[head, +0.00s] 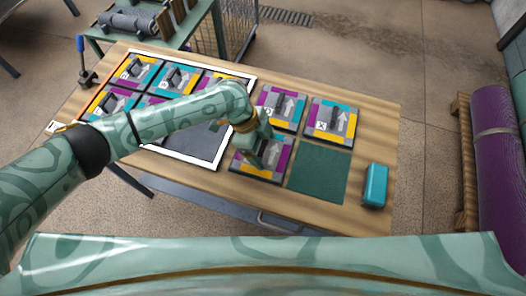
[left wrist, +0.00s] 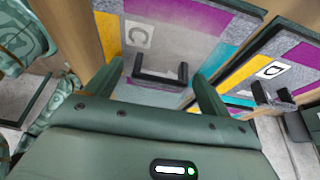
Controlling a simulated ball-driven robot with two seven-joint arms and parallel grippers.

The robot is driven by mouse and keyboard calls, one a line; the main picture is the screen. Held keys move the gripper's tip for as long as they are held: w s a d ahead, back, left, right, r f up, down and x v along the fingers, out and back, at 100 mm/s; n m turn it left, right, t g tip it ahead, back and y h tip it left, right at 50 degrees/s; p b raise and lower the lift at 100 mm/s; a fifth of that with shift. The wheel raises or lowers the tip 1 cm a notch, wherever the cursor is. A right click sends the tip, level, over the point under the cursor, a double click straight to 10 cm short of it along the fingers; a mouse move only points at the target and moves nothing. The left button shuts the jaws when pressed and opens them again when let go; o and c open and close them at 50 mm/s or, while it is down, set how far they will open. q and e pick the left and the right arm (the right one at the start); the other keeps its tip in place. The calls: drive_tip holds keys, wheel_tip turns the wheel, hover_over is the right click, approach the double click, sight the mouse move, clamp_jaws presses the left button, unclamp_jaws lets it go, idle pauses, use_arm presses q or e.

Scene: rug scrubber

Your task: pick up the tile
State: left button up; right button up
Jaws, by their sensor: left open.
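My left gripper (head: 263,157) is over a tile (head: 281,160) at the table's near middle, which has purple, yellow and grey patches. In the left wrist view the tile (left wrist: 178,38) carries the letter C and a dark raised handle (left wrist: 160,76). The fingers of my left gripper (left wrist: 158,74) are apart, one toward each end of the handle. I cannot tell whether they touch it. My gripper and forearm hide part of the tile in the head view. My right gripper is not in view.
Two similar tiles (head: 332,121) stand behind, and several more lie in a white-edged frame (head: 180,156) on the left. A green mat (head: 319,172) and a teal block (head: 375,185) are on the right. A rolled purple rug (head: 491,150) stands beyond the wooden table (head: 385,120).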

use_arm(q)
drive_tip(key=shift+r, duration=0.1)
drive_tip(key=c, duration=1.1)
